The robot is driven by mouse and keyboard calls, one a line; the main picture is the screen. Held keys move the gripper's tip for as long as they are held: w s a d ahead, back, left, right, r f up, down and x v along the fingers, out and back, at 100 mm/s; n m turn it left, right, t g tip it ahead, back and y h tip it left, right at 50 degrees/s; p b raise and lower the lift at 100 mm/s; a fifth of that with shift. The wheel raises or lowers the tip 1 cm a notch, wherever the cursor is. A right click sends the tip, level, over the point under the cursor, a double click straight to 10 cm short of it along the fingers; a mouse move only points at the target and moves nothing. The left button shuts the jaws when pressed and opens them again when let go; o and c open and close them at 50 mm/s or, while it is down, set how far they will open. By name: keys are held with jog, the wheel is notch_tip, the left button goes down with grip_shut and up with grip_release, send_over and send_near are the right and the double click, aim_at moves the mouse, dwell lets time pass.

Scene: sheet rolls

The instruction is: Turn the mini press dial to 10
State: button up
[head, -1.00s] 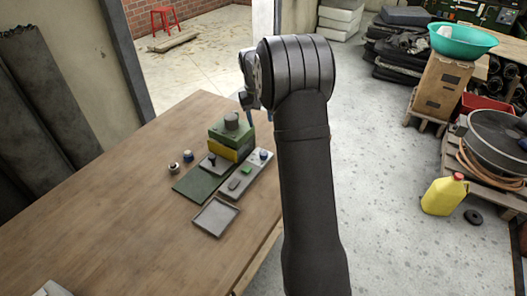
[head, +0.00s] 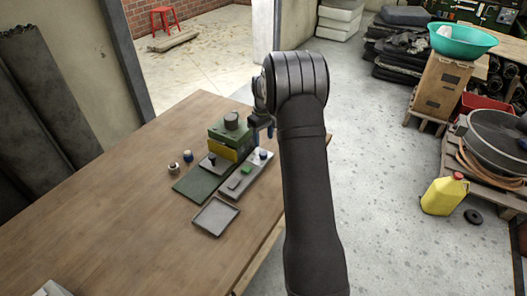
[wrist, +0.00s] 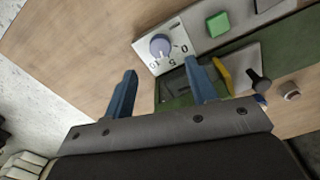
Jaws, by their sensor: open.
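The mini press (head: 230,133), a green and yellow block with a grey cylinder on top, stands on the wooden table. In front of it is a grey control panel (head: 240,182) with a green button (head: 246,170) and a blue dial (head: 263,155). In the wrist view the round blue-grey dial (wrist: 160,46) sits on a pale plate marked 0, 5 and 10; I cannot tell where its pointer stands. My gripper (wrist: 160,68) is open and empty, its blue fingers apart, with the dial just beyond the fingertips. In the head view my gripper (head: 263,134) is partly hidden by my arm.

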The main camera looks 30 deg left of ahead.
aim_at(263, 153)
notch_tip(263, 153, down, 8)
jog(key=shift+r, duration=0.25)
jog(key=c, duration=1)
jog(key=shift+o, duration=0.2)
jog(key=shift+m, duration=2.8)
jog(key=o, duration=1)
jog(key=shift+c, duration=0.2)
